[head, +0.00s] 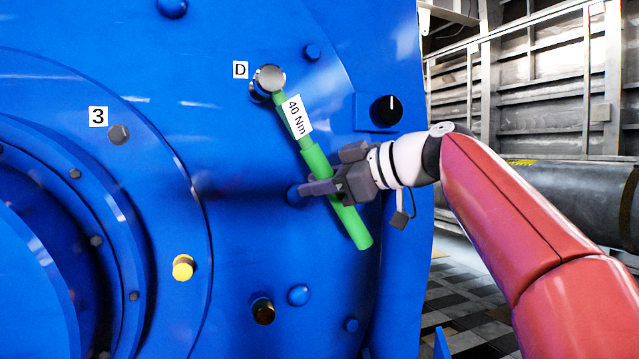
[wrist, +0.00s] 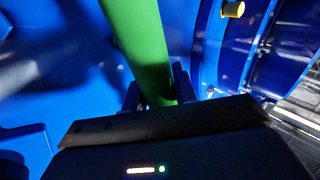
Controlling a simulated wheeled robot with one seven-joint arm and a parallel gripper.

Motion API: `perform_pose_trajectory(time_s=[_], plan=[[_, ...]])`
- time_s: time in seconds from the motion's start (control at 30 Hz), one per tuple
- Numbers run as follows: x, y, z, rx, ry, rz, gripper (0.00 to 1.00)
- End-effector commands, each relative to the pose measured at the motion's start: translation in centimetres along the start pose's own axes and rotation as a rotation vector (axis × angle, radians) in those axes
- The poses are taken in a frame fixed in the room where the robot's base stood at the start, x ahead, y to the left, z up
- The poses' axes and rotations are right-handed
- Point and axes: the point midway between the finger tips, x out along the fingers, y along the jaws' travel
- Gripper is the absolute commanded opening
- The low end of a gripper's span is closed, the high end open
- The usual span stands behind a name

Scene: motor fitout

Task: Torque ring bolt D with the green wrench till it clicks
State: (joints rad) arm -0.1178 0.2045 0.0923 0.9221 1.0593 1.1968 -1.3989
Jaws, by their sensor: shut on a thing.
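The green wrench (head: 316,160) carries a white "40 Nm" label and slants from upper left to lower right across the blue motor face. Its round silver head (head: 269,78) sits over the bolt place beside the "D" label (head: 240,70). The head hides bolt D, so I cannot tell how fully it is seated. My gripper (head: 325,188) is shut on the lower part of the green handle. In the wrist view the green handle (wrist: 140,45) passes between my two fingers (wrist: 153,95).
The blue motor housing (head: 220,220) fills the left and middle. A black knob (head: 386,110) stands out right of the wrench. A yellow knob (head: 183,267), a dark-ended fitting (head: 262,311) and a bolt by label "3" (head: 119,134) are lower or left. A grey cylinder (head: 580,195) lies behind my arm.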

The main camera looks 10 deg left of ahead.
Motion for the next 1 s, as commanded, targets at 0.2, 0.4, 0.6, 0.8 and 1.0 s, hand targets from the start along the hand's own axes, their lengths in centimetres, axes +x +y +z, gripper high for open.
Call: perform_pose_trajectory(time_s=[0.2, 0.4, 0.6, 0.8, 1.0], plan=[[0.2, 0.3, -0.2, -0.001, 0.003, 0.002, 0.0], [0.6, 0.6, -0.2, 0.0, 0.003, 0.002, 0.0], [0.9, 0.8, -0.1, -0.001, 0.003, 0.001, 0.0], [1.2, 1.1, -0.1, -0.001, 0.003, 0.001, 0.0], [1.6, 1.4, 0.0, -0.001, 0.002, 0.001, 0.0]])
